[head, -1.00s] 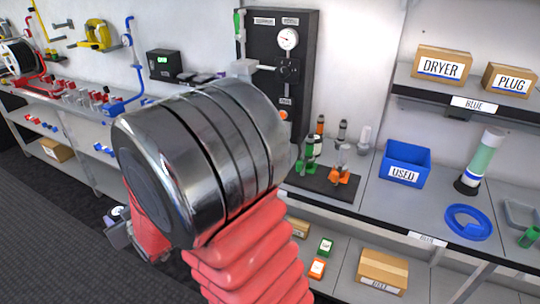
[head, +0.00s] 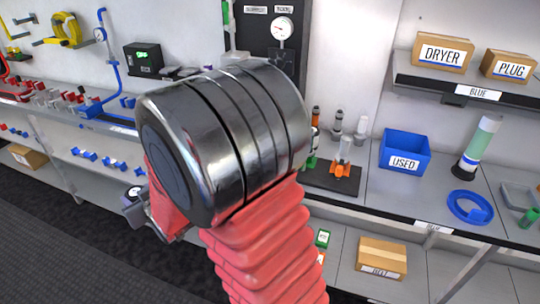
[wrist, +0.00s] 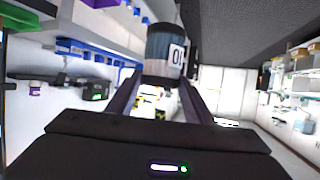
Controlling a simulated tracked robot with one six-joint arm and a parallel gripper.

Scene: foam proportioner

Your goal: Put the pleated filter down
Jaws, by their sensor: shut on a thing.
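In the wrist view my gripper (wrist: 160,86) is shut on a cylinder, which I take to be the pleated filter (wrist: 160,48). It has a dark end, a grey-blue body and a white label with dark characters, only partly readable. The filter sits between the two dark fingers and sticks out beyond them. No surface is seen touching it.
DRYER (head: 443,52) and PLUG (head: 507,66) boxes stand on a shelf above.

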